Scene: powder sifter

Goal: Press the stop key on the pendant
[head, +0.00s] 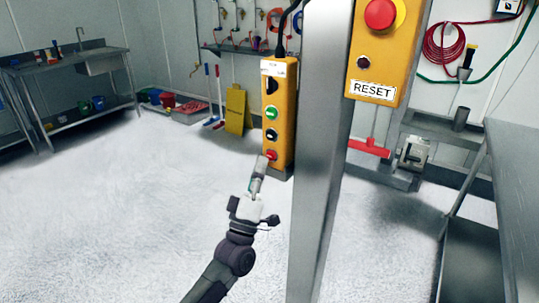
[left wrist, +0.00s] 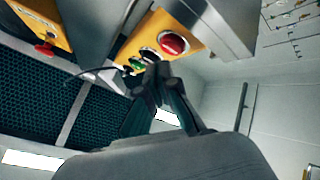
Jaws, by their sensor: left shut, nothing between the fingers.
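The yellow pendant (head: 282,135) hangs upright on a cable beside a grey steel post. Its front carries a column of keys: black, green, black and, lowest, a red key (head: 272,154), which I take for the stop key. My left gripper (head: 263,164) is shut and empty, its tips just below and left of the red key. In the left wrist view the red key (left wrist: 173,43) shows whole, up and right of the fingertips (left wrist: 154,72). I cannot tell whether the tips touch the pendant. My right gripper is not in view.
The steel post (head: 318,150) stands right of the pendant. A yellow box with a red mushroom button (head: 380,13) and a RESET label (head: 373,90) is on it. A steel table (head: 515,190) stands at the right. The floor to the left is clear.

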